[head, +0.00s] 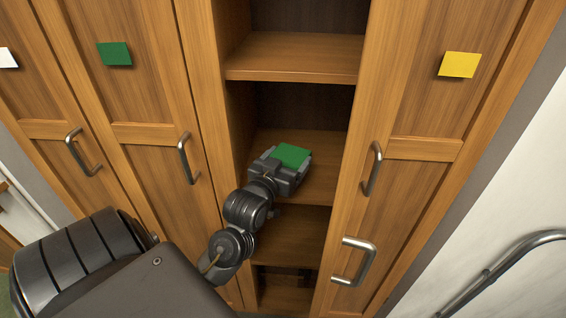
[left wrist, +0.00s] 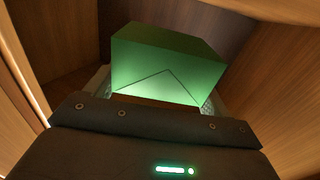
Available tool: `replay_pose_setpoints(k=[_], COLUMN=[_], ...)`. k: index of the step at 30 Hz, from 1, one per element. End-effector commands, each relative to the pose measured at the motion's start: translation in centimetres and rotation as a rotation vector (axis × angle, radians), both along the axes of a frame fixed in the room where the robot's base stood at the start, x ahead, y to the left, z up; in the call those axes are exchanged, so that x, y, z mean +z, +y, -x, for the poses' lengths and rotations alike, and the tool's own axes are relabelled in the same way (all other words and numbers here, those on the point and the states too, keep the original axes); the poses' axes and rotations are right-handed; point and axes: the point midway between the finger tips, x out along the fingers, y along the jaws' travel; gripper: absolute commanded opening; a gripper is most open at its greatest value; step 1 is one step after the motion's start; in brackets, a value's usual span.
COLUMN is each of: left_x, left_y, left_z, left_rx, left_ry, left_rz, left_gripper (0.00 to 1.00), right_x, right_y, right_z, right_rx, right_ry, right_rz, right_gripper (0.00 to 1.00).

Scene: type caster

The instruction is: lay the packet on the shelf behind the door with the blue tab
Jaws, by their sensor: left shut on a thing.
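The packet (head: 293,154) is a small green box. My left gripper (head: 285,168) is shut on it and holds it inside the open middle section of the cabinet, in front of or over the middle shelf (head: 325,150). I cannot tell whether the packet touches the shelf. In the left wrist view the packet (left wrist: 165,55) sits between the fingers of my left gripper (left wrist: 160,98), with wood walls around it. No blue tab shows in either view. My right gripper is not in view.
An upper shelf (head: 295,56) lies above the gripper, and more shelf boards lie below. Shut doors stand on both sides, with a green tab (head: 114,54), a white tab (head: 8,58) and a yellow tab (head: 459,65). A metal handle (head: 353,261) sticks out at the lower right of the opening.

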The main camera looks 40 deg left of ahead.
Motion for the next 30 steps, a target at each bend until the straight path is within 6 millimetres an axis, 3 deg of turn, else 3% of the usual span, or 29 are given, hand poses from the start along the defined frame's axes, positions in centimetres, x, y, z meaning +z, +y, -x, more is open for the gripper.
replay_pose_setpoints(k=[13,21,30], left_x=[-2.0,-5.1,-5.4], left_y=[0.6,0.6,0.6], left_z=[-1.5,-1.6,-1.6], left_rx=[-0.001,-0.001,-0.001], left_ry=[-0.014,-0.012,-0.015], left_rz=[-0.004,-0.003,-0.003], left_gripper=[0.15,0.15,0.15], right_x=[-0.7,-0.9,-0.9], right_y=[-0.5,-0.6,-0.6], right_z=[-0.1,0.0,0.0], right_rx=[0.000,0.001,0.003], right_ry=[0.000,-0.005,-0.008], right_rz=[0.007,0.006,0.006], right_gripper=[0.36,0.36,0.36])
